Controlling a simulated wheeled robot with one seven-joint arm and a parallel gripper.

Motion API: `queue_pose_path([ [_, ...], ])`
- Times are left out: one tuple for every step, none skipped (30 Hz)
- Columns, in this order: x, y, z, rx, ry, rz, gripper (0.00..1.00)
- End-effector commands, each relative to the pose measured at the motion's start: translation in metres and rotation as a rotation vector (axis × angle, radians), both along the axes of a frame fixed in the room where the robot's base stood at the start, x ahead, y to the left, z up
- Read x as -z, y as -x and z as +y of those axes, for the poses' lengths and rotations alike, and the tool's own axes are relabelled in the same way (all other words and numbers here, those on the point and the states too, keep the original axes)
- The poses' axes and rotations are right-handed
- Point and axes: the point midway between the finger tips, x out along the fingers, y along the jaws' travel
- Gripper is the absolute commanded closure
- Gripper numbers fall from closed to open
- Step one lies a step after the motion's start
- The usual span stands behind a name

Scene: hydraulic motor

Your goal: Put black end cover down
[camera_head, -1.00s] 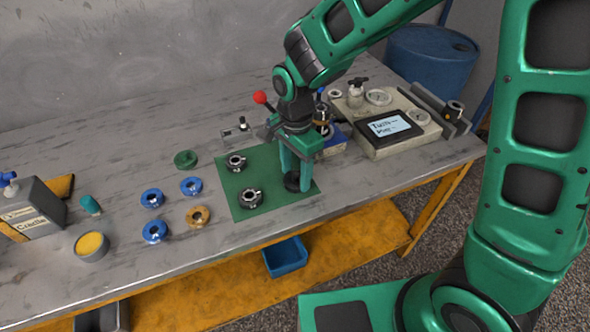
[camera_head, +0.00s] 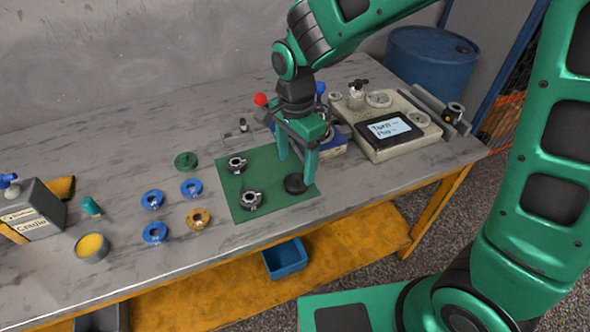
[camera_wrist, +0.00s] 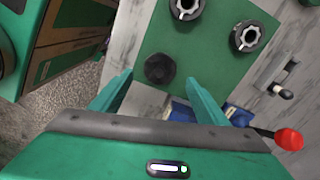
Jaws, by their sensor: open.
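The black end cover (camera_head: 295,184) lies on the green mat (camera_head: 240,205), near the mat's right edge. In the wrist view the black end cover (camera_wrist: 160,68) shows whole, dark and round, beyond and between my fingertips. My gripper (camera_head: 296,168) is open and empty, with its fingers apart just above and behind the cover. In the wrist view both green fingers of my gripper (camera_wrist: 160,82) are spread wide, and neither touches the cover.
Two dark ring-shaped parts with light centres (camera_head: 250,199) (camera_head: 236,164) sit on the mat. Blue rings (camera_head: 154,232), a tan ring (camera_head: 198,217) and a green disc (camera_head: 186,160) lie to the left. A red-knobbed lever (camera_head: 261,99) and a test unit (camera_head: 395,130) stand behind and right.

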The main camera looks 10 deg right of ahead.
Motion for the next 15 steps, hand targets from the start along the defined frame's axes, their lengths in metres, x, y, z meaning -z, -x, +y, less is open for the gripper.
queue_pose_path([
  [-0.012,-0.001,0.0,0.001,-0.003,-0.004,0.32],
  [-0.018,-0.001,0.0,0.001,-0.003,-0.004,0.32],
  [-0.026,-0.001,0.0,0.001,-0.002,-0.003,0.32],
  [-0.032,-0.001,0.0,0.001,-0.003,-0.004,0.32],
  [-0.037,-0.001,0.0,0.001,-0.003,-0.004,0.32],
  [-0.044,-0.001,0.0,0.001,-0.002,-0.003,0.32],
  [-0.049,0.0,0.0,0.0,-0.002,-0.003,0.32],
  [-0.053,-0.001,0.0,0.0,-0.002,-0.003,0.32],
  [-0.059,-0.001,0.0,0.0,-0.002,-0.003,0.32],
  [-0.062,0.0,0.0,0.0,-0.001,-0.002,0.32],
  [-0.065,0.0,0.0,0.0,-0.001,-0.002,0.32],
  [-0.068,0.0,0.0,0.0,-0.001,-0.001,0.32],
  [-0.07,0.0,0.0,0.0,-0.001,-0.001,0.32],
  [-0.072,0.0,0.0,0.0,0.0,0.0,0.32],
  [-0.074,0.0,0.0,0.0,0.0,0.0,0.32],
])
